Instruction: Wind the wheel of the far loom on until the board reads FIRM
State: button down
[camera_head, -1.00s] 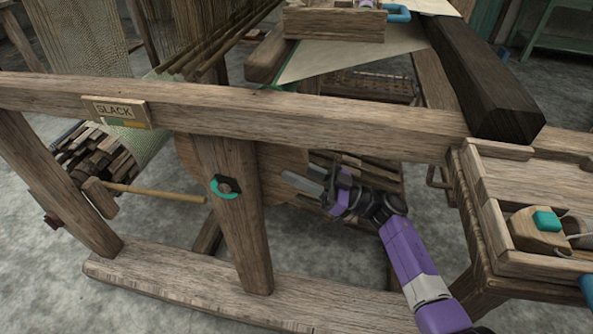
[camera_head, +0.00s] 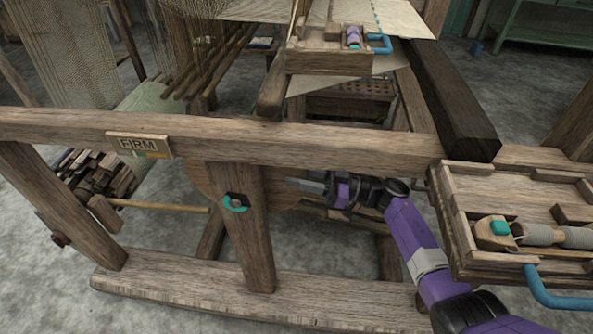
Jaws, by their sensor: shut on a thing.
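The board (camera_head: 139,146) on the loom's long front beam reads FIRM, with a coloured strip under the word. The wooden wheel (camera_head: 287,194) stands behind the upright post and is partly hidden by it. A dark hub with a teal arc (camera_head: 236,202) shows on the post's front. My gripper (camera_head: 305,184) is to the right of the post, shut at the wheel's right side. The exact spot it grips is hard to make out.
A wooden tray (camera_head: 447,217) with a blue handle, holding a teal-topped shuttle (camera_head: 494,232), stands close to my arm at right. Another wooden box (camera_head: 330,62) sits at the back. The front beam (camera_head: 290,141) runs above my gripper. A wooden rod (camera_head: 165,206) sticks out at left.

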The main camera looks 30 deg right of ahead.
jog(key=c, duration=1)
grip_release()
jog(key=shift+f, duration=0.1)
